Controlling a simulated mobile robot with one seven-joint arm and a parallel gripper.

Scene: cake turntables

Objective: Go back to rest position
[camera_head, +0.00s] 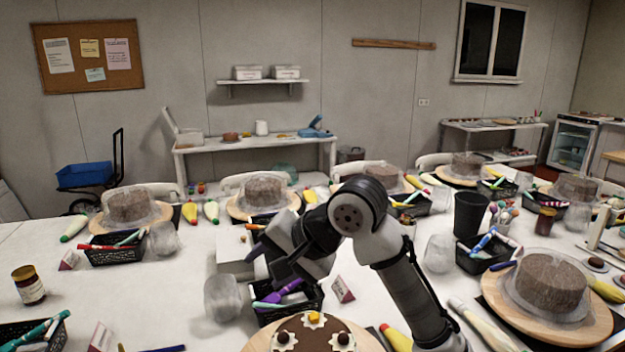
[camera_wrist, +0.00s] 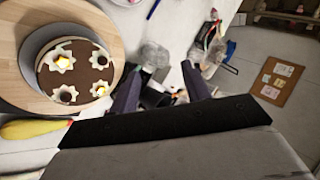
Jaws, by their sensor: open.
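My gripper (camera_head: 258,275) is at the end of my bent arm, above the white table (camera_head: 130,310), over a black basket (camera_head: 310,305) of pens. In the wrist view my gripper (camera_wrist: 160,68) shows two dark purple fingers spread apart with nothing held between them. A brown cake with white star-shaped dollops (camera_head: 335,335) sits on a round wooden turntable (camera_head: 262,345) at the bottom of the head view. In the wrist view the same cake (camera_wrist: 85,70) is to the left of the fingers, apart from them.
A clear tumbled jar (camera_head: 222,298) and a white box (camera_head: 235,255) stand near my gripper. A covered cake (camera_head: 548,283) is at right and another (camera_head: 130,206) at left. A dark cup (camera_head: 470,214) stands right of my arm. The table's left front has some bare room.

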